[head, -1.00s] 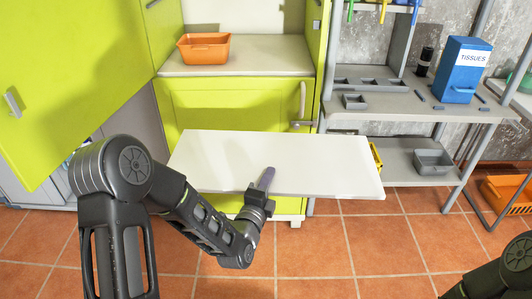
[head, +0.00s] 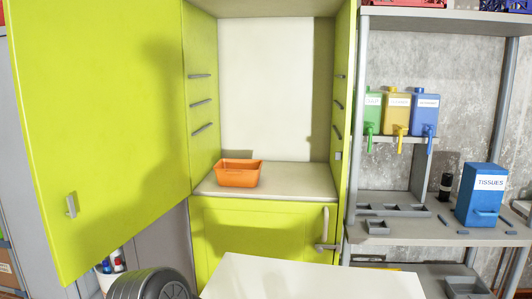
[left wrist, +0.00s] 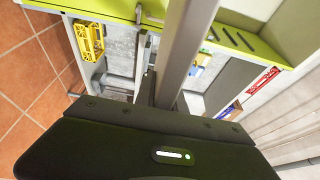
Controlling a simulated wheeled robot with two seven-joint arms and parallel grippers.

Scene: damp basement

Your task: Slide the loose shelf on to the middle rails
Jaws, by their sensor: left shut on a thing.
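The loose shelf (head: 310,280) is a flat white board at the bottom of the head view, in front of the green cabinet (head: 260,235). In the left wrist view the shelf (left wrist: 188,50) shows nearly edge-on. My left gripper (left wrist: 160,95) is shut on it; in the head view that gripper is out of frame. The open compartment has three rail pairs. The middle rails are the left one (head: 201,103) and the right one (head: 338,104), both bare. My right gripper is in neither view.
An orange bin (head: 240,172) stands on the compartment floor. The green door (head: 100,130) is swung open to the left. A grey rack (head: 400,225) at the right holds dispensers and a blue tissue box (head: 480,195).

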